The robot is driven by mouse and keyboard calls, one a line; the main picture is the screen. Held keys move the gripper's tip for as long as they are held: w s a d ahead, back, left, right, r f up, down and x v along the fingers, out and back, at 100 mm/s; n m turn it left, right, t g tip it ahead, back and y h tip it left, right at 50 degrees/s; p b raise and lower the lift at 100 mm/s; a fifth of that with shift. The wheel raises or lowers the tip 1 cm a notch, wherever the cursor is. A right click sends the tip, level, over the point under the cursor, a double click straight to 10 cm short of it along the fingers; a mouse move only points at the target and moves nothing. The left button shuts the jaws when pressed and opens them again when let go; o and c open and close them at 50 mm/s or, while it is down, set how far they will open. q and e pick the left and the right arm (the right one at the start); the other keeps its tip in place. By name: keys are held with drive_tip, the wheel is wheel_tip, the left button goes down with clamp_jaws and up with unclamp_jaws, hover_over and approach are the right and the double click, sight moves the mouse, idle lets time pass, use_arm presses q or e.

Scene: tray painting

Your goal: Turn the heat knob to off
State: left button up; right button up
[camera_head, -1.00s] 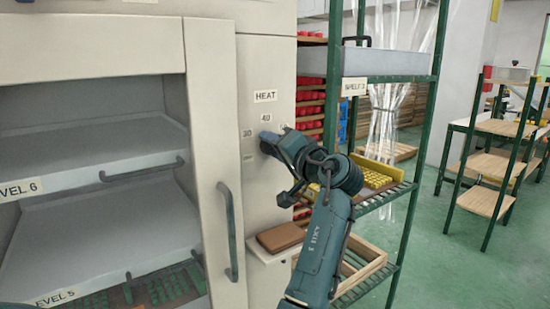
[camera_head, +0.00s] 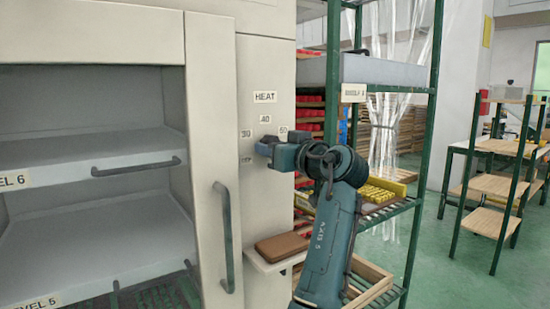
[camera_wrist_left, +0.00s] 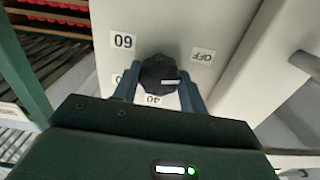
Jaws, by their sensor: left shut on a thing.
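The dark heat knob (camera_wrist_left: 160,74) sits on the pale oven panel, between the two blue fingers of my left gripper (camera_wrist_left: 158,92) in the left wrist view. The fingers are shut on it. A white pointer mark on the knob faces right in that view, toward the right finger. The OFF label (camera_wrist_left: 203,54) is up and right of the knob, and the 60 label (camera_wrist_left: 123,41) is up and left. The 40 label (camera_wrist_left: 153,99) is below it. In the head view my left gripper (camera_head: 264,146) is at the panel under the HEAT label (camera_head: 265,97), mostly hiding the knob. My right gripper is out of view.
The oven's long door handle (camera_head: 228,237) stands left of my arm. A small ledge with a brown block (camera_head: 283,247) is below the knob. A green-framed shelf rack (camera_head: 420,150) with trays is close on the right.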

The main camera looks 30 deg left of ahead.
use_arm(q)
drive_tip(key=shift+n+b, duration=0.75)
drive_tip(key=shift+n, duration=0.85)
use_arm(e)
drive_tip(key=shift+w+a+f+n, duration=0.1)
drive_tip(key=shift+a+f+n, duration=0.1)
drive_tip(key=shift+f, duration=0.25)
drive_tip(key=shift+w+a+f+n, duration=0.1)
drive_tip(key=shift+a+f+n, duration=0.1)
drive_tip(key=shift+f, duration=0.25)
use_arm(q)
drive_tip(key=shift+r, duration=0.1)
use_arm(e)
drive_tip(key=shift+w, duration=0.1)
use_arm(q)
drive_tip(key=o, duration=1)
drive_tip(key=v, duration=1.3)
drive_tip(key=shift+d, duration=0.1)
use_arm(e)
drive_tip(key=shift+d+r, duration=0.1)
